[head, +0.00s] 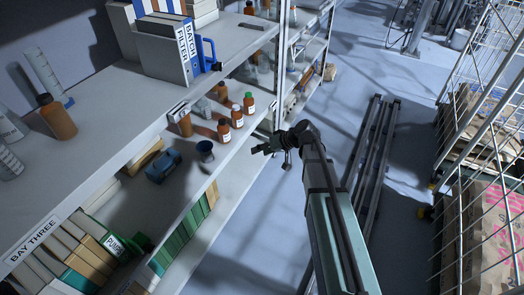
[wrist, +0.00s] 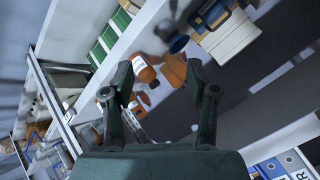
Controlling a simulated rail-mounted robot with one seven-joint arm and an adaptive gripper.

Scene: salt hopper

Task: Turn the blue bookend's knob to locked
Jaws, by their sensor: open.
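A blue upright piece (head: 207,53) with a loop-shaped side stands against the right end of the binders on the upper shelf. It looks like the blue bookend. Its knob and the knob's setting are too small to make out. A second, dark blue object (head: 163,165) sits on the lower shelf, and it seems to show at the top of the wrist view (wrist: 210,14). I cannot tell what it is. My gripper (head: 262,149) is in front of the shelves, below and right of the blue piece. Its fingers (wrist: 160,75) are apart with nothing between them.
Brown bottles (head: 223,130) and a dark blue cup (head: 205,150) stand on the lower shelf near my gripper. The upper shelf's front edge (head: 145,140) overhangs them. A wire cage (head: 485,120) stands at right. The aisle floor is partly free.

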